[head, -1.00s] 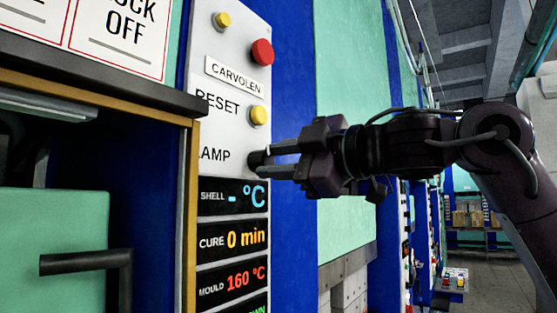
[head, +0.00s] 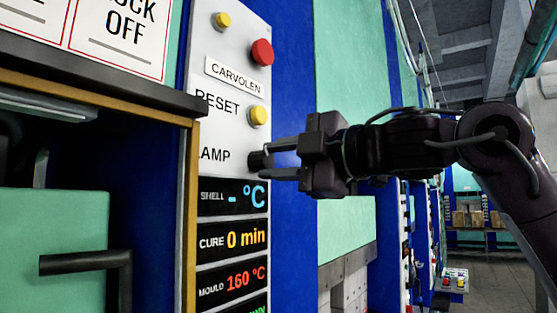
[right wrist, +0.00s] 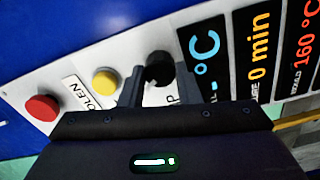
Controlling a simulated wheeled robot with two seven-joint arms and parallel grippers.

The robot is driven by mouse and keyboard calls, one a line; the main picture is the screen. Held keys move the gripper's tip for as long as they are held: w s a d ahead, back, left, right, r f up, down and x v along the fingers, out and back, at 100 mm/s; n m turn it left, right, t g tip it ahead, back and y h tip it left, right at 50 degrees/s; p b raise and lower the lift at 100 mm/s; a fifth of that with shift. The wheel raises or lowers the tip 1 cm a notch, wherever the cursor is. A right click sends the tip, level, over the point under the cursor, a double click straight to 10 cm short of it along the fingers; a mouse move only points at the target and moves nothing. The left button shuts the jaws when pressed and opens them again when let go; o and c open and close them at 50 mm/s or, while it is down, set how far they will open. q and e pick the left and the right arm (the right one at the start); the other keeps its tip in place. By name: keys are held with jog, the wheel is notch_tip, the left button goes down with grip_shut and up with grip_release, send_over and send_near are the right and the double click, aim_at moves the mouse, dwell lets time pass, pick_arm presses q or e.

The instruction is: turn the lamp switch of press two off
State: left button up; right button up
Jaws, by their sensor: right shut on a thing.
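The lamp switch (head: 256,161) is a black knob beside the word LAMP on the white control panel (head: 231,50) of the press. It also shows in the right wrist view (right wrist: 159,68). My right gripper (head: 270,160) reaches in from the right and is shut on the knob. In the right wrist view its two fingers (right wrist: 152,84) stand on either side of the knob. Part of the knob is hidden by the fingers in the head view. The panel is labelled CARVOLEN; no press number shows. My left gripper is not in view.
A yellow RESET button (head: 259,116) sits just above the switch, with a red button (head: 262,52) and another yellow button (head: 222,20) higher up. Displays (head: 233,196) lie just below. The press opening with a black handle (head: 85,262) is at left.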

jog(key=o, duration=1)
jog(key=b+v, duration=0.4)
jog(key=v, duration=0.3)
jog(key=shift+s+d, duration=0.25)
jog(key=shift+d, duration=0.05)
